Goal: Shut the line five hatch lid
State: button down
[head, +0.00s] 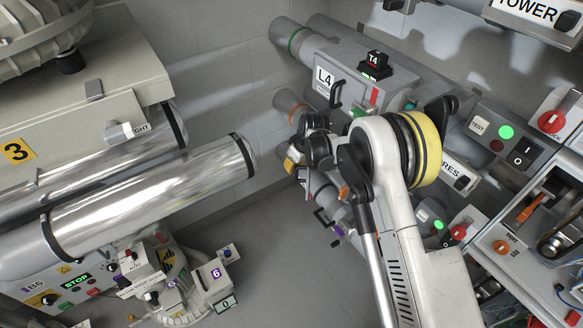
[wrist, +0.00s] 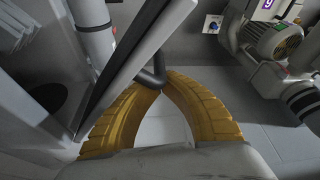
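In the wrist view a grey panel (wrist: 121,62), seen nearly edge-on and tilted up, appears to be the hatch lid. A black bar handle (wrist: 160,52) stands beside it. The yellow fingers of my gripper (wrist: 160,78) arch inward and close around the handle's lower end. In the head view my gripper (head: 292,163) is small and partly hidden by my wrist, beside the tube row below the L4 unit (head: 345,85). My arm covers most of the line five unit there, and no five label is readable.
The L4 unit's black handle (head: 336,94) is just above my wrist. A tube with an orange collar (head: 288,104) ends nearby. Large shiny tubes (head: 150,195) lie at left. Control boxes (head: 505,140) crowd the right. Grey floor (head: 255,255) is open at lower centre.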

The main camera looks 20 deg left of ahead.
aim_at(303, 168)
jog(key=d, duration=0.3)
jog(key=shift+s+d, duration=0.15)
jog(key=shift+s, duration=0.05)
jog(key=shift+w+d, duration=0.15)
jog(key=shift+d, duration=0.75)
jog(key=shift+w+d, duration=0.15)
jog(key=shift+d, duration=0.75)
